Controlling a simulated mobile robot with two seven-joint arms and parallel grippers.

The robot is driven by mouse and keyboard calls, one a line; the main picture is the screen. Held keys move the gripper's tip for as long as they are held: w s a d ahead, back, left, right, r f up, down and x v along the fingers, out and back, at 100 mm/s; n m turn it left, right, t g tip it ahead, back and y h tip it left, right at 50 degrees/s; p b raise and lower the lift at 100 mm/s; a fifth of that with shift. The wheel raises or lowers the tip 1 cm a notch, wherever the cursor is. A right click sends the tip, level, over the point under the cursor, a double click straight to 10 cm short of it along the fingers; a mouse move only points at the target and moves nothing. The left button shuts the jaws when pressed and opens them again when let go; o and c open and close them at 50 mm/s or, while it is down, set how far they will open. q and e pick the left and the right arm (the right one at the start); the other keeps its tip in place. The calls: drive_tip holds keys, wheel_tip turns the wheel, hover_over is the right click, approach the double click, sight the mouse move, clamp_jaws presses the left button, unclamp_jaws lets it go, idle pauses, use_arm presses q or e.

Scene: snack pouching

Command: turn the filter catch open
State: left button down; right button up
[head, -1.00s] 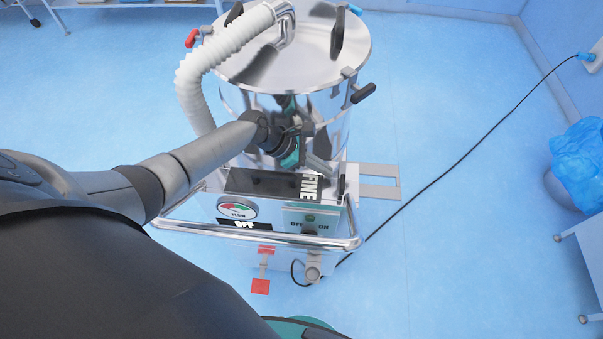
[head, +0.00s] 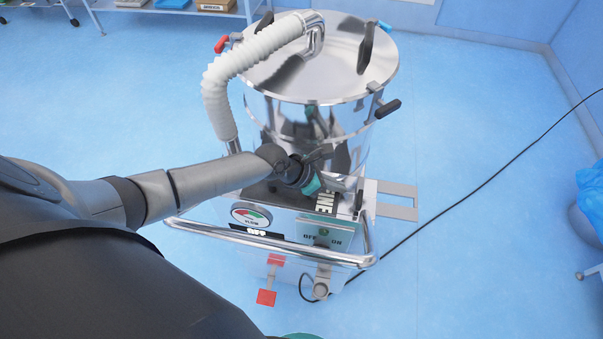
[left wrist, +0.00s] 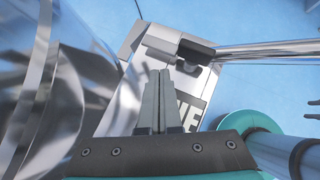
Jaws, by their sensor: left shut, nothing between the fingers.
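The filter catch (head: 358,200) is a small dark lever at the right end of the plate marked FINE (head: 325,203), below the steel drum. In the left wrist view the black catch (left wrist: 196,50) lies across a pale metal block, ahead of my fingers and to their right. My left gripper (left wrist: 160,72) is shut and empty, its two grey fingers together. The fingertips point toward the catch and appear apart from it. In the head view the gripper is low in front of the drum, partly hidden by its own wrist. My right gripper is not in view.
The steel drum (head: 290,125) stands close behind the gripper. A chrome rail (head: 270,240) curves around the panel with the gauge and switch. A white hose (head: 245,60) rises at the left. A flat slotted bracket (head: 397,200) juts out right. A black cable crosses the clear blue floor.

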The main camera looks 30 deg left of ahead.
use_arm(q)
drive_tip(key=p+v, duration=0.3)
drive_tip(key=v, duration=0.5)
drive_tip(key=shift+s+r, duration=0.2)
drive_tip(key=shift+s+a+r, duration=0.35)
drive_tip(key=shift+a+r, duration=0.05)
drive_tip(key=shift+r, duration=0.1)
